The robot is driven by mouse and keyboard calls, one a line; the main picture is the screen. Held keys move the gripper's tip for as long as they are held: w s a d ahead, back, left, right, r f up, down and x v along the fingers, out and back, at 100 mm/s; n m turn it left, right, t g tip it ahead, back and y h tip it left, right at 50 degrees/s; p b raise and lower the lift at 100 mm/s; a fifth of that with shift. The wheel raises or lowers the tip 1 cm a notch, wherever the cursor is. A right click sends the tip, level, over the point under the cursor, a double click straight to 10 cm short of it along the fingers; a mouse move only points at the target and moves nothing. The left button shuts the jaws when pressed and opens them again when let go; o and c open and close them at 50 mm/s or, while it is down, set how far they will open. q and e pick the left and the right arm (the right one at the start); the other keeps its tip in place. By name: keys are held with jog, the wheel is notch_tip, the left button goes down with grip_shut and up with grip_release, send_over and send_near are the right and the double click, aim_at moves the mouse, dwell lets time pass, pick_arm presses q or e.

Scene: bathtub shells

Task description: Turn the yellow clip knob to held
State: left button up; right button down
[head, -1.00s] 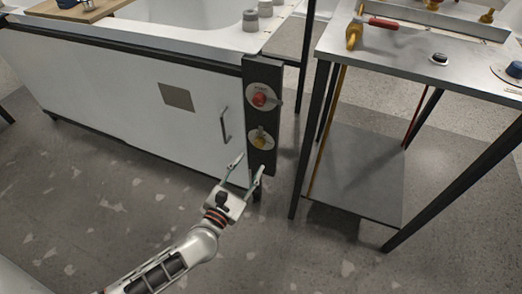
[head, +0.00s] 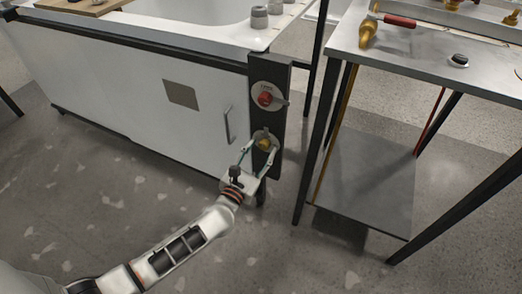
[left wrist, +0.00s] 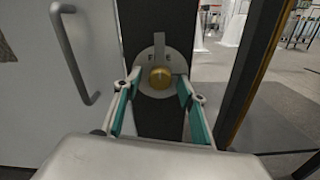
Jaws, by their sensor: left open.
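The yellow clip knob (head: 264,143) sits on a round light plate on the dark upright post (head: 265,175) at the tub's corner. In the left wrist view the yellow knob (left wrist: 160,77) is near the centre, on its plate (left wrist: 145,62) with partly covered lettering and a grey bar above the knob. My left gripper (head: 259,158) is open. Its two fingers (left wrist: 157,95) stand on either side of the knob in the left wrist view, with a gap on each side; whether they touch the plate I cannot tell. My right gripper is not in view.
A red knob (head: 265,99) is on the same post above the yellow one. A cabinet handle (head: 228,125) is to the left on the white tub panel (head: 130,85). A metal table (head: 430,60) with a lower shelf stands to the right.

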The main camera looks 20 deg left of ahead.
pick_arm(q)
jog(key=c, duration=1.1)
